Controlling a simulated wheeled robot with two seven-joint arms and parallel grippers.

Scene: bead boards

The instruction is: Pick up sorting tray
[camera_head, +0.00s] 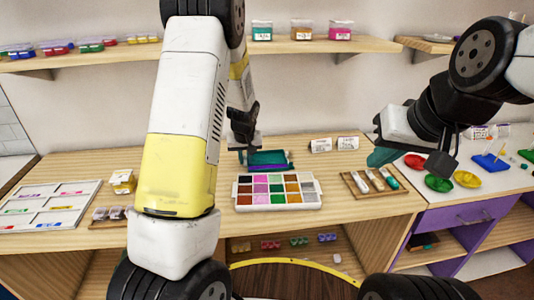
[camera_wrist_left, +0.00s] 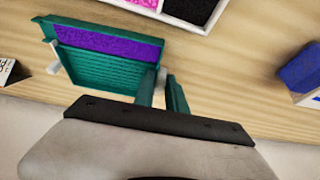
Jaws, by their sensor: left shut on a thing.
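A teal tray with a purple panel (camera_head: 268,158) shows in the head view behind the white compartment tray, tilted up toward the wall. In the left wrist view the teal tray (camera_wrist_left: 95,72) has a ribbed face and small white pieces at its sides. My left gripper (camera_head: 241,154) is at its left end in the head view. In the left wrist view the teal fingers (camera_wrist_left: 162,88) close on the white side piece. My right gripper (camera_head: 382,157) hangs above the right end of the table, apart from the trays; its finger gap is hidden.
The white compartment tray (camera_head: 278,206) with several coloured fillings stands at the table's front. A wooden tray of small tubes (camera_head: 350,189) lies to its right. White cards (camera_head: 320,146) stand behind. A flat white board (camera_head: 80,187) lies at left. Coloured dishes (camera_head: 438,183) are at right.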

